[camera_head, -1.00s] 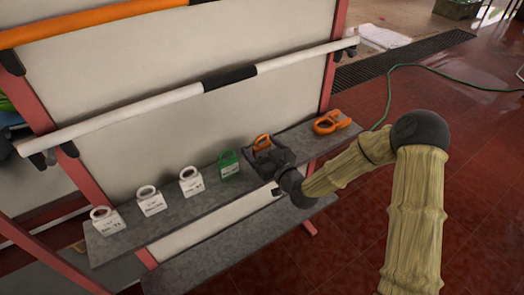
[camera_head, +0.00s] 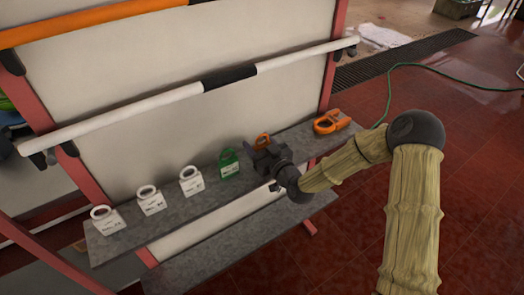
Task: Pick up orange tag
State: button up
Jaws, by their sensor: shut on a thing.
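An orange tag (camera_head: 263,138) with a ring-shaped top stands at the shelf, right of the green tag (camera_head: 229,163). My gripper (camera_head: 257,152) is at this tag, shut on it, and hides most of its lower part. Only the upper ring shows clearly above the dark fingers. I cannot tell whether the tag is touching the shelf. A second, larger orange item (camera_head: 330,121) lies near the right end of the shelf, apart from my gripper.
Several white tags (camera_head: 151,200) stand in a row on the left of the grey shelf (camera_head: 195,208). A white bar with a black middle (camera_head: 230,76) runs above, in front of a pale panel. A lower shelf (camera_head: 235,247) lies below. Red floor (camera_head: 470,150) is open at right.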

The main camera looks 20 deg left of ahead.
jog(key=shift+r, duration=0.1)
notch_tip(320, 180, up, 10)
jog(key=shift+p, duration=0.35)
dwell(0.7)
